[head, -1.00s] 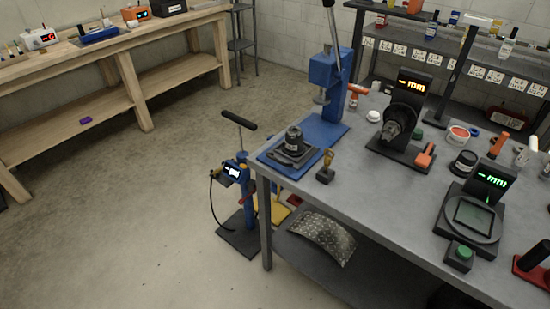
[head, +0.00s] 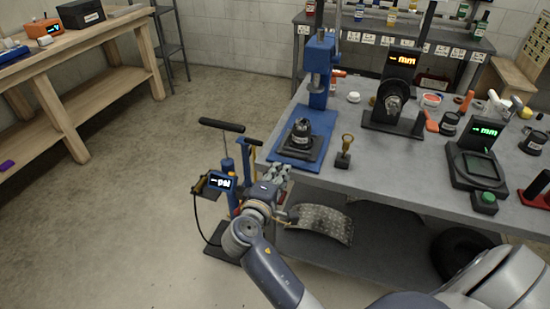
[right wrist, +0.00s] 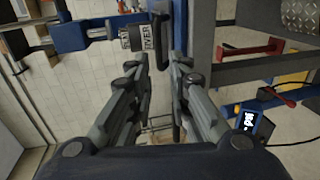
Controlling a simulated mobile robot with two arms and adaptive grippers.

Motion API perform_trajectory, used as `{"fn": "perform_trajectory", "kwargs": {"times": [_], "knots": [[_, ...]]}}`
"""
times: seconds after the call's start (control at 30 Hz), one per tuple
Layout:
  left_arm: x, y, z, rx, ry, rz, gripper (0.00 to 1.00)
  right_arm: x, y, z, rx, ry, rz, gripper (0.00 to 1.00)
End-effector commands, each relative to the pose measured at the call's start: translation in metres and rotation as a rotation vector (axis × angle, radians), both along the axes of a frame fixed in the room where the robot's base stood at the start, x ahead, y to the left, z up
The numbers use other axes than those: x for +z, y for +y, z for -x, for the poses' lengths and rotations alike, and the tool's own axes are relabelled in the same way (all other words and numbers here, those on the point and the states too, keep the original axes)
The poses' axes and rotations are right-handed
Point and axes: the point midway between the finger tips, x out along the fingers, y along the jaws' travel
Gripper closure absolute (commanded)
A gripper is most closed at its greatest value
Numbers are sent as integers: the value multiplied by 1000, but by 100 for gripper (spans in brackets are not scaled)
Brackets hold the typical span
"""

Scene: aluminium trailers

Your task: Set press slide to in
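The blue press (head: 319,62) stands on the near left corner of the grey bench (head: 388,184). Its blue base (head: 324,124) carries a dark slide plate (head: 289,150) with a black labelled part (head: 300,132) on it. The slide plate lies at the front end of the base, out from under the ram. My right gripper (head: 277,174) is just in front of the bench edge, close to the plate. In the right wrist view its two fingers (right wrist: 160,76) are apart with nothing between them, and the labelled part (right wrist: 138,38) shows beyond the left fingertip. My left gripper is not in view.
A blue pump with a lit display (head: 221,182) and a black T-handle (head: 221,125) stands on the floor beside my right arm. A brass-topped tool (head: 345,150) stands right of the plate. Gauges crowd the bench's right. Floor at left is clear.

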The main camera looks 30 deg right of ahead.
Motion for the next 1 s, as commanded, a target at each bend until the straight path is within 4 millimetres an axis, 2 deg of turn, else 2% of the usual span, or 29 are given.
{"fn": "perform_trajectory", "kwargs": {"times": [0.17,0.3,0.6,0.77,1.0], "knots": [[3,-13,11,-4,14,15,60,1,-16,-11,-7,-3,8,82],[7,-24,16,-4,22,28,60,-5,-36,-29,-5,-2,7,82],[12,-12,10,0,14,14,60,-16,-72,-60,-4,-3,4,82],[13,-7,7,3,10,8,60,-20,-80,-66,-3,-3,3,82],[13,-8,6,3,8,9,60,-21,-81,-67,-3,-3,1,82]]}}
